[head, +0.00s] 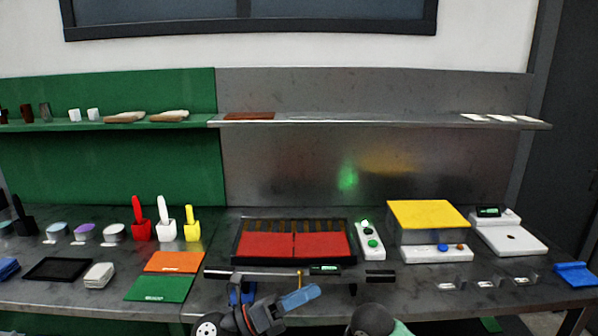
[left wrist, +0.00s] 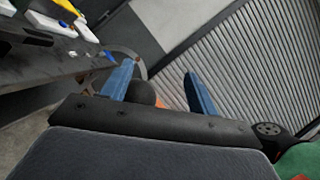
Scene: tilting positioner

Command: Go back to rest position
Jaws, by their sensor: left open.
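My left gripper (head: 270,296) is low at the front edge of the bench, in front of the tilting positioner. Its two blue fingers also show in the left wrist view (left wrist: 160,72), spread apart with nothing between them. The positioner (head: 238,246) is a dark frame with two red panels and a dark slatted strip behind them. A dark bar with a small green display (head: 325,269) runs along its front. My right gripper is not in view.
Orange (head: 174,261) and green (head: 160,288) mats lie left of the positioner. A control box with green buttons (head: 370,242), a yellow-topped box (head: 428,214) and a white scale (head: 510,238) stand to the right. A shelf (head: 380,123) runs behind.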

